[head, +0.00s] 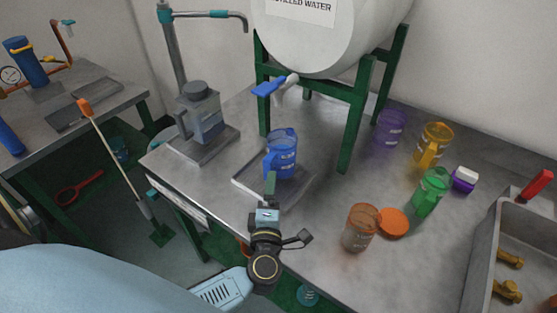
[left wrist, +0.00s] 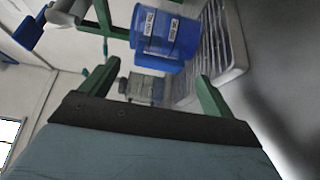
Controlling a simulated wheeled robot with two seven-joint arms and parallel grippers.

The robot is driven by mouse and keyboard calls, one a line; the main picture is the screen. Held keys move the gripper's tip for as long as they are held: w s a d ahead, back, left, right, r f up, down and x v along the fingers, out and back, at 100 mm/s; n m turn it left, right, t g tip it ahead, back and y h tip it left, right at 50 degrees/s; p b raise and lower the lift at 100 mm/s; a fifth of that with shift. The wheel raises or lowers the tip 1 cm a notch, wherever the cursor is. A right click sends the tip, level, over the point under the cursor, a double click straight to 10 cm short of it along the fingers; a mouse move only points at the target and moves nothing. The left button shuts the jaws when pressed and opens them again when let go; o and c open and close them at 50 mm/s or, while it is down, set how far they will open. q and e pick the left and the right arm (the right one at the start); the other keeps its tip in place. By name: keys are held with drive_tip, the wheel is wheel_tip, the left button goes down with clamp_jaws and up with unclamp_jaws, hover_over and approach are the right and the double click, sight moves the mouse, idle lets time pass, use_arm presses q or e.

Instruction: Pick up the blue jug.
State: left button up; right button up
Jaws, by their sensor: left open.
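The blue jug (head: 284,152) stands upright on a grey drip tray (head: 240,183) on the metal table, below the tap of the white water tank. Its handle faces left and towards me in the head view. My left gripper (head: 271,186) is just in front of the jug. In the left wrist view the jug (left wrist: 165,36) with white labels lies ahead, beyond the fingertips, and the picture is tilted. The two green fingers of my left gripper (left wrist: 158,78) are apart with nothing between them. My right gripper is not in view.
The tank's blue tap (head: 268,88) and green stand (head: 353,125) are close above and behind the jug. A grey machine (head: 201,118) stands left.

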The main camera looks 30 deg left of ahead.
sight(272, 163)
use_arm(q)
drive_tip(key=shift+a+x, duration=0.2)
drive_tip(key=shift+x, duration=2.95)
drive_tip(key=shift+s+f, duration=0.1)
drive_tip(key=shift+s, duration=0.05)
drive_tip(key=c, duration=1.2)
drive_tip(key=shift+r, duration=0.55)
wheel_tip(272, 163, up, 3)
drive_tip(key=shift+p, duration=0.7)
drive_tip(key=v, duration=1.8)
drive_tip(key=shift+f+b, duration=0.2)
drive_tip(key=shift+b, duration=0.15)
